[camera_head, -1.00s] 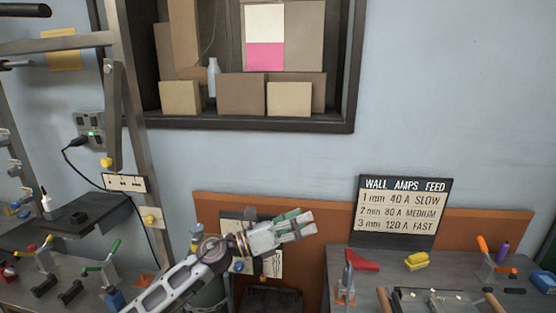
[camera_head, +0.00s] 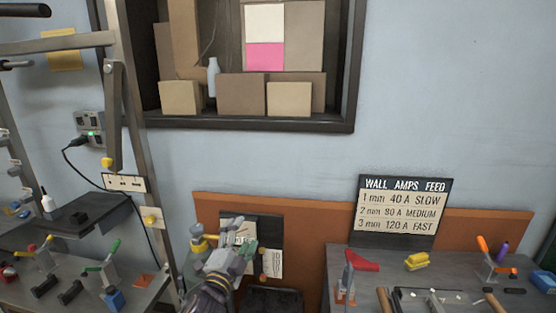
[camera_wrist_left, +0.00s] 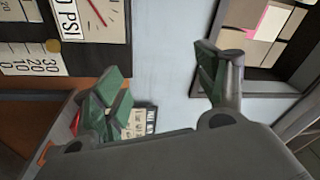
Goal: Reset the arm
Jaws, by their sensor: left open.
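My left gripper (camera_head: 240,258) is in the lower middle of the head view, in front of the orange-brown board and a dark panel with white labels. In the left wrist view its two green-padded fingers (camera_wrist_left: 165,85) stand wide apart. Nothing is between them but the view of the wall behind. The gripper looks open and empty. My right gripper is not in view.
A grey bench (camera_head: 460,293) with clamps stands at right, below a wall amps sign (camera_head: 404,212). A metal frame post (camera_head: 133,130) rises at left. A dark shelf (camera_head: 250,124) holds boxes above. The wall between is clear.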

